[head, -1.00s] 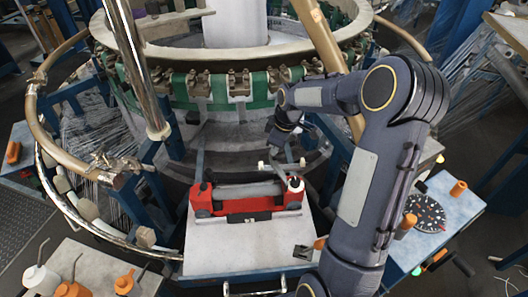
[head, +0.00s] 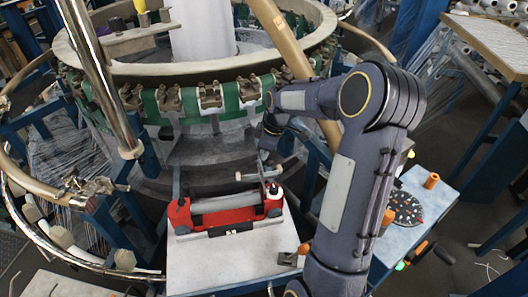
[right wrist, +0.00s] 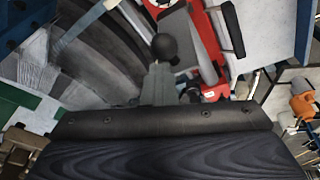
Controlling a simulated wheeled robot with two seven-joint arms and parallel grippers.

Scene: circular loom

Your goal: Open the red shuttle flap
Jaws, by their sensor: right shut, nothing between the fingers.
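The red shuttle (head: 238,215) sits on a pale board in front of the loom, with a light grey bar between its red ends. In the right wrist view its red body (right wrist: 212,55) is at the top, running down to the right of centre. My right gripper (head: 264,174) points down just behind the shuttle's right end. It is shut and empty. In the right wrist view the grey gripper (right wrist: 160,80) ends close to a black ball knob (right wrist: 166,47); I cannot tell whether they touch. The flap's state is not clear. My left gripper is not in view.
The round loom ring with green band (head: 180,98) stands behind the shuttle. The pale board (head: 235,258) in front of it is mostly bare, with a small dark block (head: 287,259) at right. A side table (head: 415,225) holds a dark dial and orange-topped items.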

